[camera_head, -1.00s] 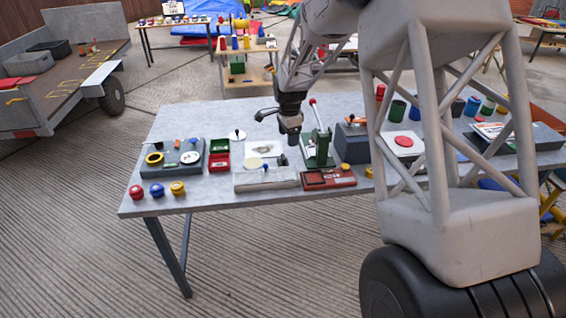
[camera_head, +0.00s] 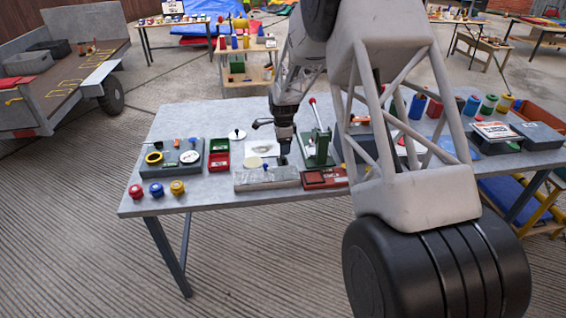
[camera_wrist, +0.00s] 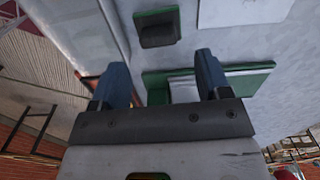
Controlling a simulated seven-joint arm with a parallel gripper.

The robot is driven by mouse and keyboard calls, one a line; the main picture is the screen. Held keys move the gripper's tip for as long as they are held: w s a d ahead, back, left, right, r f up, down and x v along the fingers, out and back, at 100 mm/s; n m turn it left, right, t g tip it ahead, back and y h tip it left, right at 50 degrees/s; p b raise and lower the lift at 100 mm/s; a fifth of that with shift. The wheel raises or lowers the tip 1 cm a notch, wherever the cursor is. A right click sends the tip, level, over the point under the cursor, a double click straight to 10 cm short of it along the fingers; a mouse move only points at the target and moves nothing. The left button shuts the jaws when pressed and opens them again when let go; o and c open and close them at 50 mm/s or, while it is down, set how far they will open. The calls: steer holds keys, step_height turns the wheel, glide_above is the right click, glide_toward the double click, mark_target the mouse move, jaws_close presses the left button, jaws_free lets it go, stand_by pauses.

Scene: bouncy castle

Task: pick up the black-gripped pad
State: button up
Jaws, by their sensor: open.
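The black-gripped pad (camera_wrist: 157,28) shows in the wrist view as a dark block on a green base, lying on the grey table near the top middle. In the head view, its dark grip (camera_head: 283,161) shows just under my gripper (camera_head: 284,150), beside the white sheet. In the wrist view, my gripper (camera_wrist: 162,88) has its two blue-grey fingers wide apart with nothing held. The pad lies beyond the fingertips there, apart from them. In the head view, the wrist partly hides the space around the pad.
A green press (camera_head: 318,150) stands close right of my gripper; its green base (camera_wrist: 262,80) shows near a finger. A grey block (camera_head: 262,180) and a red-brown tray (camera_head: 322,179) lie in front. A white sheet (camera_head: 263,145) lies left.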

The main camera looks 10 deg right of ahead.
mark_target(283, 159)
steer(key=shift+f, duration=1.15)
steer(key=shift+s+f, duration=0.1)
steer(key=shift+f, duration=2.5)
steer(key=c, duration=0.6)
steer(key=shift+r, duration=0.15)
steer(key=shift+r, duration=4.9)
